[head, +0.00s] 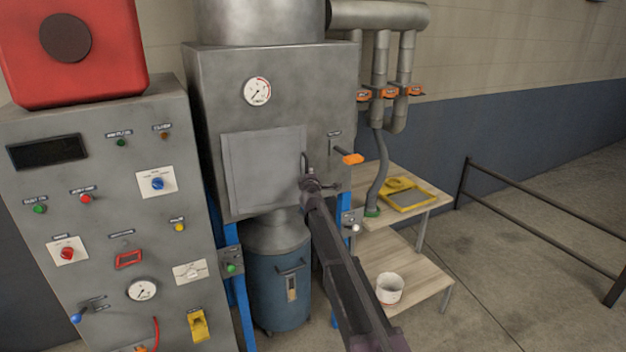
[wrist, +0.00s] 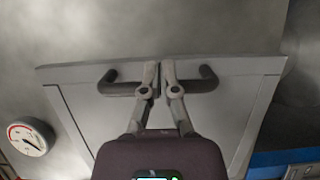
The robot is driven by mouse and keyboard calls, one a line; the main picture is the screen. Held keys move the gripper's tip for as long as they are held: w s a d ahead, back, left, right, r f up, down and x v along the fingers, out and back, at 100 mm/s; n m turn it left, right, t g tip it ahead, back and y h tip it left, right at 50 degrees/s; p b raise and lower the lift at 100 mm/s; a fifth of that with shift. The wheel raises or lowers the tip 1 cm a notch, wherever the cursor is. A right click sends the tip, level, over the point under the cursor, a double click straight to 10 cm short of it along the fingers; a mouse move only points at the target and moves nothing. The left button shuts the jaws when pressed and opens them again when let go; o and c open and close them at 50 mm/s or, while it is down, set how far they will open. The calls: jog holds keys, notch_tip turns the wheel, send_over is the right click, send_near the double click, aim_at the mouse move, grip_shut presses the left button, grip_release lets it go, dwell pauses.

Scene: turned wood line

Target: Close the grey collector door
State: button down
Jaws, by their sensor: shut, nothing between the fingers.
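The grey collector door (head: 255,172) is a flat panel on the front of the grey collector cabinet (head: 325,95). It looks flush or nearly flush with the cabinet face; I cannot tell whether a small gap is left. It also fills the middle of the wrist view (wrist: 225,105). Its dark bar handle (wrist: 205,80) runs across behind my fingers and is partly hidden by them. My gripper (wrist: 160,78) is shut and empty, with its fingertips in front of the handle's middle. In the head view my gripper (head: 309,183) is at the door's right edge; contact cannot be told.
An orange-handled lever (head: 352,159) sits right of the door. A blue drum (head: 278,285) stands below. A control panel (head: 105,215) is on the left. A wooden bench (head: 425,195) with a yellow tray (head: 407,195) and a white pot (head: 389,289) is on the right.

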jog(key=w, duration=0.1)
jog(key=w+a, duration=0.1)
jog(key=w, duration=0.1)
jog(key=shift+w+a, duration=0.1)
jog(key=shift+w, duration=0.05)
dwell(0.3)
jog(key=s+d, duration=0.9)
jog(key=s, duration=0.1)
jog(key=shift+s+d, duration=0.15)
jog(key=shift+d, duration=0.15)
dwell(0.5)
